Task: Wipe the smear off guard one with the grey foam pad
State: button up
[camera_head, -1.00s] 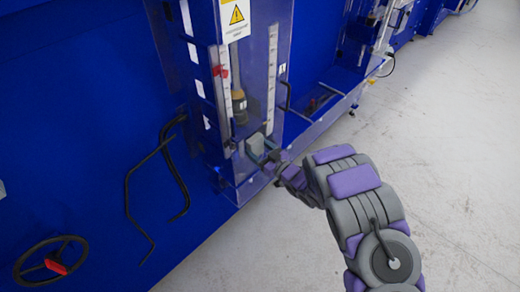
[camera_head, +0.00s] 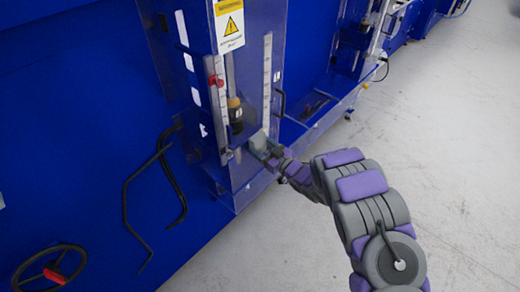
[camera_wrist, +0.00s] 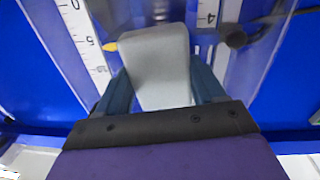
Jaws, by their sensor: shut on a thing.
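The grey foam pad (camera_wrist: 158,65) is held between the two blue-grey fingers of my gripper (camera_wrist: 162,88) in the wrist view. The pad also shows as a small pale block in the head view (camera_head: 258,141), with my gripper (camera_head: 268,150) at the end of my arm. The pad is in front of a clear guard panel (camera_head: 248,85) on the blue machine; I cannot tell whether it touches the panel. I cannot make out a guard number or a clear smear in these frames.
White ruler scales (camera_head: 267,75) run up the machine, with a red marker (camera_head: 215,81) on the left one. A yellow warning label (camera_head: 230,25) sits above. A dark handle (camera_head: 281,103) is right of the panel. Bent black bars (camera_head: 150,185) and a handwheel (camera_head: 48,268) are left. Grey floor (camera_head: 450,170) is clear at right.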

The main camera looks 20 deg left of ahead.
aim_at(268, 132)
jog(key=shift+w+d+r, duration=0.2)
jog(key=shift+w+r, duration=0.05)
jog(key=shift+w, duration=0.25)
jog(key=shift+w+d+f, duration=0.1)
jog(key=shift+w+d, duration=0.2)
jog(key=shift+w, duration=0.45)
jog(key=w, duration=0.1)
jog(key=w+d, duration=0.1)
jog(key=w, duration=0.2)
jog(key=shift+w+d, duration=0.1)
jog(key=shift+d, duration=0.3)
jog(key=s+a+p, duration=0.3)
jog(key=s+a, duration=0.1)
jog(key=s, duration=0.6)
jog(key=shift+a, duration=0.15)
jog(key=shift+s+f, duration=0.1)
jog(key=shift+f, duration=0.05)
jog(key=v, duration=0.6)
jog(key=shift+w+b, duration=0.25)
jog(key=shift+b, duration=0.05)
